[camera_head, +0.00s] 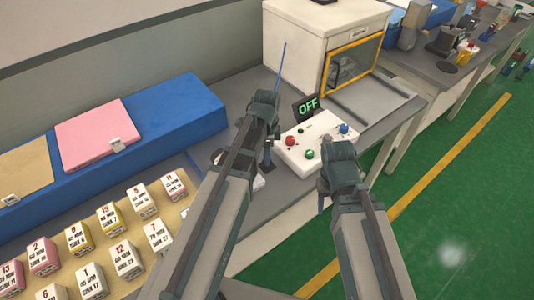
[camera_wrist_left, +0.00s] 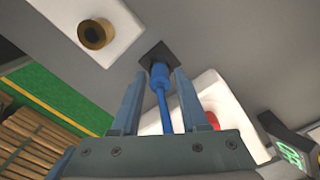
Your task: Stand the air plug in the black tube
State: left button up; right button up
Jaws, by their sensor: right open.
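The blue air plug (camera_wrist_left: 163,100) stands between the fingers of my left gripper (camera_wrist_left: 158,71) in the left wrist view. Its thicker end meets a dark square piece (camera_wrist_left: 151,55), which seems to be the black tube seen from above. I cannot tell how deep the plug sits in it. Gaps show on both sides of the plug, so the left gripper looks open around it. In the head view the plug's thin blue rod (camera_head: 281,68) rises above my left gripper (camera_head: 267,158), nearly upright. My right gripper (camera_head: 324,195) is open and empty, over the table's front edge.
A white control box (camera_head: 290,152) with coloured buttons and an OFF display (camera_head: 307,106) stands close by. A white block with a brass ring (camera_wrist_left: 95,34) is near the left gripper.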

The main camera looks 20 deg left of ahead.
pick_arm(q)
jog(key=shift+o, duration=1.1)
notch_tip(320, 180, up, 14)
jog(key=p, duration=1.4)
jog(key=shift+f, duration=0.15)
jog(key=s+d+f+n+b, duration=0.3)
jog(key=s+d+n, duration=0.2)
jog(key=s, duration=0.2)
jog(key=s+d+f+n+y+b, duration=0.1)
jog(key=s+d+f+n+b, duration=0.2)
jog(key=s+d+n, duration=0.2)
jog(key=shift+s+d+n, duration=0.25)
jog(key=shift+s+n, duration=0.25)
jog(key=shift+s, duration=0.65)
